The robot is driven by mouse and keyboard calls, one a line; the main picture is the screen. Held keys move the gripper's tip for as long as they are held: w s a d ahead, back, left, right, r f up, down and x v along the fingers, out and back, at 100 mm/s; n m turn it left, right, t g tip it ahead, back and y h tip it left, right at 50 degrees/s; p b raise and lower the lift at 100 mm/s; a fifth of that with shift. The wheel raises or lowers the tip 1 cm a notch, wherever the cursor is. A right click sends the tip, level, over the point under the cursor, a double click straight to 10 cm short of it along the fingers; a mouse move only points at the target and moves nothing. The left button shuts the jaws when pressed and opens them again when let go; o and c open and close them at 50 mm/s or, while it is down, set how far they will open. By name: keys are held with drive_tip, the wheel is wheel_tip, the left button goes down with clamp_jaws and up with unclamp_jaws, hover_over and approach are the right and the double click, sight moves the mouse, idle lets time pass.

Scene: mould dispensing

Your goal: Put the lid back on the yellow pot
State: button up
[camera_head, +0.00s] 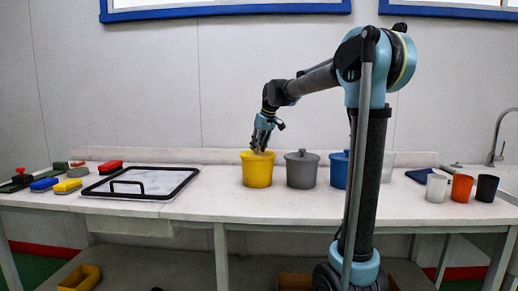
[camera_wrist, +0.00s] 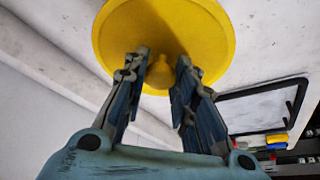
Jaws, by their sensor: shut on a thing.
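The yellow pot (camera_head: 257,174) stands upright on the white worktop, left of the grey pot. My gripper (camera_head: 261,150) is directly above it, pointing down at its top. In the wrist view the round yellow lid (camera_wrist: 205,30) fills the upper middle, with its knob (camera_wrist: 160,75) between the two fingers of my gripper (camera_wrist: 162,68). My gripper is shut on the lid by this knob. The lid is at the level of the pot's rim; whether it sits fully down on the rim is hard to tell. The lid hides the pot in the wrist view.
A lidded grey pot (camera_head: 301,172) and a blue pot (camera_head: 339,172) stand close to the right. Left lies a black-framed tray (camera_head: 180,193) with a handle, then several brushes and blocks. White, orange (camera_head: 462,187) and black cups stand by the sink at right.

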drive_tip(key=o, duration=1.1)
drive_tip(key=shift+o, duration=0.2)
drive_tip(key=o, duration=0.5)
drive_tip(key=shift+r, duration=3.55)
